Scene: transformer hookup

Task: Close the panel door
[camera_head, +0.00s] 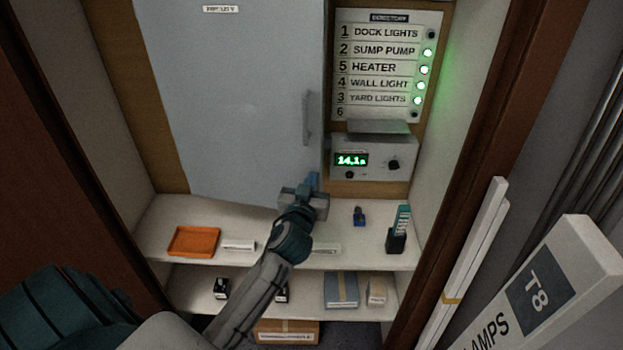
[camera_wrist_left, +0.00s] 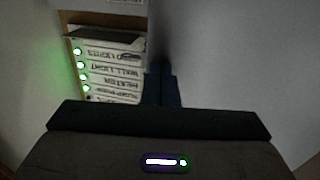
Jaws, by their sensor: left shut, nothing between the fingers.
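The grey panel door (camera_head: 245,90) hangs at the back of the cupboard in the head view. It covers the left and middle of the back wall, with a vertical handle (camera_head: 307,118) near its right edge. Whether it is fully flush cannot be told. My left gripper (camera_head: 314,181) is shut and empty at the door's lower right corner, below the handle. Whether it touches the door is unclear. In the left wrist view, its dark fingers (camera_wrist_left: 161,90) point toward a blurred grey surface (camera_wrist_left: 235,60), likely the door. My right gripper is not in view.
A directory board (camera_head: 377,70) with green lights and a meter box (camera_head: 372,158) stand right of the door. The upper shelf (camera_head: 180,212) holds an orange tray (camera_head: 194,241) and small items. Several boxes fill the lower shelf. A lamp carton (camera_head: 540,290) leans at the front right.

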